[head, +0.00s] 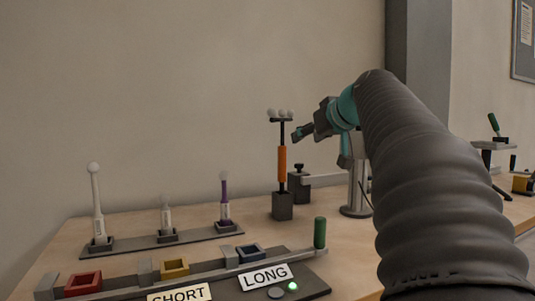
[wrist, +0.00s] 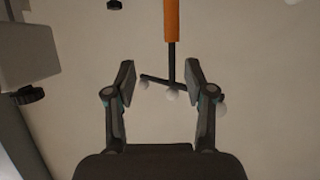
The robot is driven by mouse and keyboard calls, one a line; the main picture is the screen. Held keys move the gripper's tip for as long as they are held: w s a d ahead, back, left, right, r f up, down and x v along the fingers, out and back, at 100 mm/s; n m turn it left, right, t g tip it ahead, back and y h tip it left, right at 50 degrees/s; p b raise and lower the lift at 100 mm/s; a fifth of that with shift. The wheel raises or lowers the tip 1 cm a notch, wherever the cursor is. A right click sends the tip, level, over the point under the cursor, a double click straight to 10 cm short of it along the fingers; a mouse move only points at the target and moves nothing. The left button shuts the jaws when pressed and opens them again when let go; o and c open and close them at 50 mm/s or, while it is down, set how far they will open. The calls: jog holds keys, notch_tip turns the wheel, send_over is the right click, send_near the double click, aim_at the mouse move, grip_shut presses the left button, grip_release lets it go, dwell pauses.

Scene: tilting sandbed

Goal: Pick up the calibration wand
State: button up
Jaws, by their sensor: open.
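The calibration wand (head: 282,165) stands upright in a dark block (head: 283,206) on the table in the head view. It has an orange handle and a dark crossbar on top with white balls. My gripper (head: 303,132) is just to the right of the wand's upper part in that view. In the wrist view, my gripper (wrist: 160,78) is open and empty. There, the wand (wrist: 171,20) comes in from the top, with its dark shaft and crossbar showing between and beyond the fingers. I cannot tell the exact depth gap.
A dark tray (head: 145,247) with white and purple ball-topped rods stands left of the wand. In front are red, yellow and blue square frames, SHORT and LONG labels, a lit green light (head: 293,286) and a green handle (head: 320,232). A grey stand (head: 356,211) is right of the wand.

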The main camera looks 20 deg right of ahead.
aim_at(284, 147)
jog(key=x, duration=0.3)
jog(key=a+x, duration=0.1)
jog(key=x, duration=0.3)
jog(key=a+x, duration=0.1)
jog(key=x, duration=0.3)
jog(key=shift+w+f+p, duration=0.1)
jog(key=shift+w+p, duration=0.1)
jog(key=shift+p, duration=0.15)
grip_shut()
